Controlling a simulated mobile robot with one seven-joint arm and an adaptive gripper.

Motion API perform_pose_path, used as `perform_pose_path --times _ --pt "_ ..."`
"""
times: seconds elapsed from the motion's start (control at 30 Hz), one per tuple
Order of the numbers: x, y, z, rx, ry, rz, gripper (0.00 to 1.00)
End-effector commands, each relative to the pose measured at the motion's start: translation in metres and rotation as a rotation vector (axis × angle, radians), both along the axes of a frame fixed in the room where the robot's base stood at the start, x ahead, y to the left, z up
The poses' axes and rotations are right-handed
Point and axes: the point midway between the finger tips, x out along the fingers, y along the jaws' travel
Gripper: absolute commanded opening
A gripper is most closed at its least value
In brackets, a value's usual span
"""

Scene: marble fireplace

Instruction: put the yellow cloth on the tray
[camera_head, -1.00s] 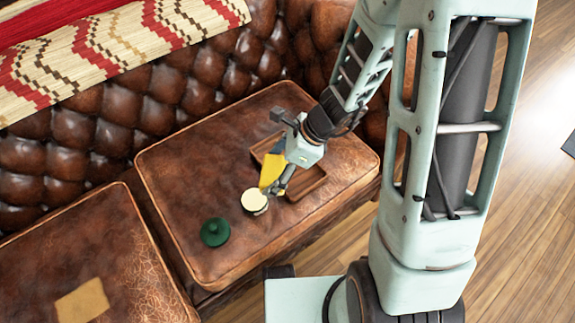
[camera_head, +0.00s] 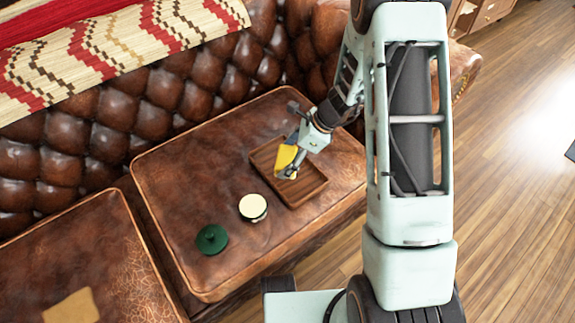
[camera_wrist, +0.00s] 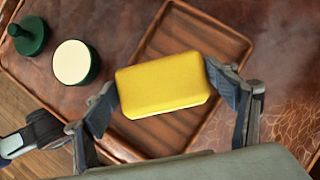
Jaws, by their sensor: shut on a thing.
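The yellow cloth (camera_wrist: 163,84) looks like a thick rounded block in the wrist view. My gripper (camera_wrist: 165,88) is shut on it, with one finger at each end. The cloth also shows in the head view (camera_head: 286,160), partly hidden by my gripper (camera_head: 288,168). The tray (camera_head: 307,189) is brown, wooden and slatted, and lies on the leather seat. In the wrist view the cloth is over the tray (camera_wrist: 225,45), covering part of it. I cannot tell whether the cloth touches the tray.
A round green-sided thing with a cream top (camera_head: 253,207) stands just left of the tray. A dark green knobbed lid (camera_head: 211,239) lies further left. A tan cloth-like square (camera_head: 71,308) lies on the other leather cushion (camera_head: 60,250).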

Motion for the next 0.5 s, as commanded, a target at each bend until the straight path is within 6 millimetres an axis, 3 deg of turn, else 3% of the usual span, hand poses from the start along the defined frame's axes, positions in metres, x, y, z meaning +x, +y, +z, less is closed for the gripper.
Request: perform_pose_path --times 0.3,0.5 --pt "0.007 -0.002 -0.039 0.000 0.000 0.001 0.60" --pt "0.008 -0.002 -0.039 0.000 -0.001 0.000 0.60"
